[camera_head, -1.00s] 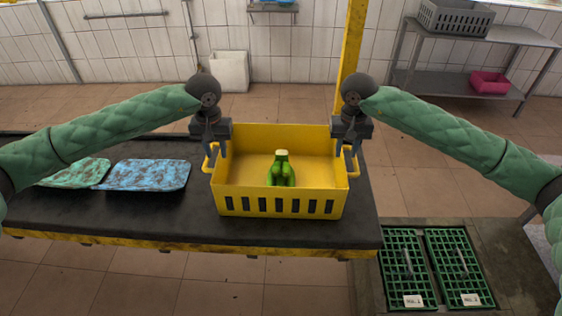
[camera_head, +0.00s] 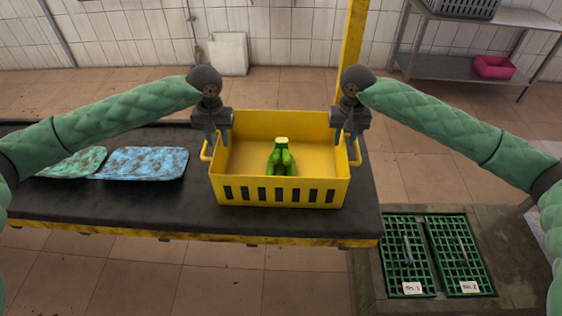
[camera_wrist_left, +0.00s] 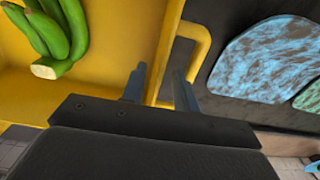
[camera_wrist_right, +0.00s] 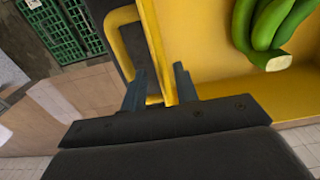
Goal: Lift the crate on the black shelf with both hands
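The yellow crate (camera_head: 230,194) stands upright on the black shelf (camera_head: 120,208), towards its right end. A bunch of green bananas (camera_head: 281,160) lies inside it. The crate has a loop handle on each side: the left one (camera_wrist_left: 200,45) and the right one (camera_wrist_right: 112,22). My left gripper (camera_wrist_left: 160,72) is open at the crate's left side, one finger on the inner side of the wall and one by the handle. My right gripper (camera_wrist_right: 159,70) is open at the right side in the same way. Whether the fingers touch the crate cannot be told.
A blue mottled slab (camera_head: 145,162) and a green one (camera_head: 75,162) lie on the shelf to the left. A yellow post (camera_head: 352,40) rises behind the crate. Green grates (camera_head: 408,255) are in the floor at right. A metal table (camera_head: 440,66) stands at the back right.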

